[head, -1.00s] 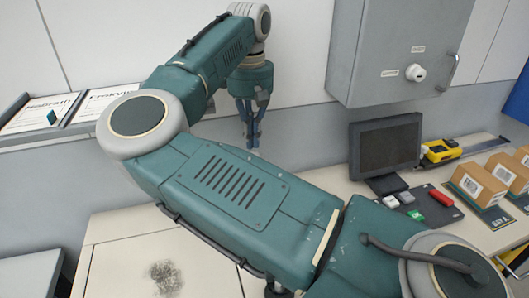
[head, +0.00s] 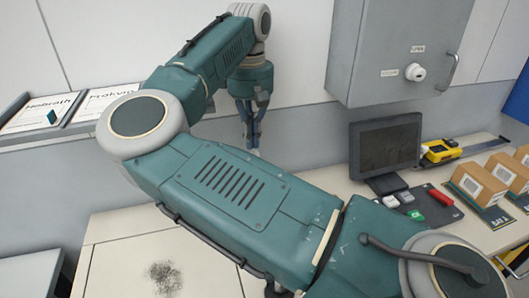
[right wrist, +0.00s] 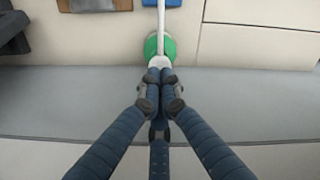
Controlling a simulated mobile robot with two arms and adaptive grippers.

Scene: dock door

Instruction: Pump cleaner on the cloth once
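My right gripper (head: 252,143) points down above the work surface in the head view. In the right wrist view its fingertips (right wrist: 160,76) are together, right at the white top (right wrist: 159,62) of a green, round cleaner bottle (right wrist: 152,46). A thin white spout (right wrist: 161,20) runs away from the fingers. I cannot tell whether the fingertips touch the pump top. In the head view my right arm hides the bottle. I cannot make out the cloth for certain; a blue piece (right wrist: 188,2) is cut off at the top of the wrist view.
A dark smudge (head: 164,277) marks the bare pale counter (head: 115,255). A monitor (head: 385,146), a yellow tool (head: 440,151) and cardboard boxes (head: 476,181) stand at the right. A grey wall cabinet (head: 390,60) hangs above. A framed sign tray (head: 60,112) is at the left.

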